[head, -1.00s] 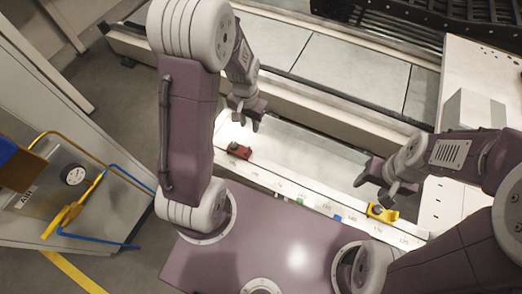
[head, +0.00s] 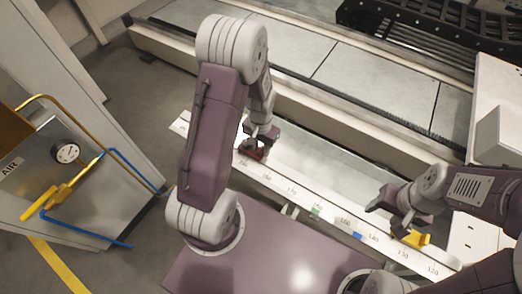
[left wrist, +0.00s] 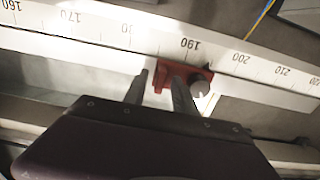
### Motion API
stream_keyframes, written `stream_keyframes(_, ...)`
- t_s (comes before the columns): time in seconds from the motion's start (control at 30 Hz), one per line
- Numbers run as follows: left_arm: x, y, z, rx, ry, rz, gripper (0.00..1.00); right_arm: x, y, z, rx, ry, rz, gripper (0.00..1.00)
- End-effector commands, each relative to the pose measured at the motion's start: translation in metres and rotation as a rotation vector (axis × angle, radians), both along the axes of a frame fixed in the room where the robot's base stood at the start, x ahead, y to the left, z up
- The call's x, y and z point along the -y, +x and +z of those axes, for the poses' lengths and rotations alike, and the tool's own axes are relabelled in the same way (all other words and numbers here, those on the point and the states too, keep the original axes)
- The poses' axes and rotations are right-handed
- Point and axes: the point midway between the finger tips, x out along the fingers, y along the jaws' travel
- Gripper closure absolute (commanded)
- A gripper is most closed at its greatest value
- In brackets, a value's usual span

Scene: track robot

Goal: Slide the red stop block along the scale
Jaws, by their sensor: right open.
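The red stop block (head: 251,155) sits on the white scale (head: 287,188), towards its left end. In the left wrist view the red block (left wrist: 208,77), with a grey knob, lies near the 190 mark. My left gripper (head: 262,138) is over it. In the left wrist view its two fingers (left wrist: 161,96) are apart. One overlaps the block in the picture, and the other is left of it with a small gap. I cannot tell whether they touch it. My right gripper (head: 388,215) is open beside a yellow block (head: 417,239).
A green marker (head: 315,211) and a blue marker (head: 357,236) sit along the scale between the blocks. A long grey-topped track (head: 370,75) runs behind it. An air panel with a gauge (head: 66,153) and hoses stands at left.

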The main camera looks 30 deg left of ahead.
Motion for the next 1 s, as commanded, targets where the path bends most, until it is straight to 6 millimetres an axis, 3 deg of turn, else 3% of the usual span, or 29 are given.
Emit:
stream_keyframes(0.23,0.0000,0.0002,-0.0003,0.001,0.000,0.000,0.70,0.0000,0.0001,0.0002,0.000,0.000,0.000,0.47)
stream_keyframes(0.33,0.0000,0.0002,-0.0002,0.001,0.000,0.000,0.98,0.0000,0.0001,0.0002,0.000,0.000,0.000,0.47)
stream_keyframes(0.37,0.0000,0.0002,-0.0002,0.000,0.000,0.000,1.00,0.0000,0.0001,0.0002,0.000,0.000,0.000,0.47)
stream_keyframes(1.0,-0.0001,0.0001,-0.0002,0.000,0.000,0.000,1.00,0.0000,0.0001,0.0002,0.000,0.000,0.000,0.47)
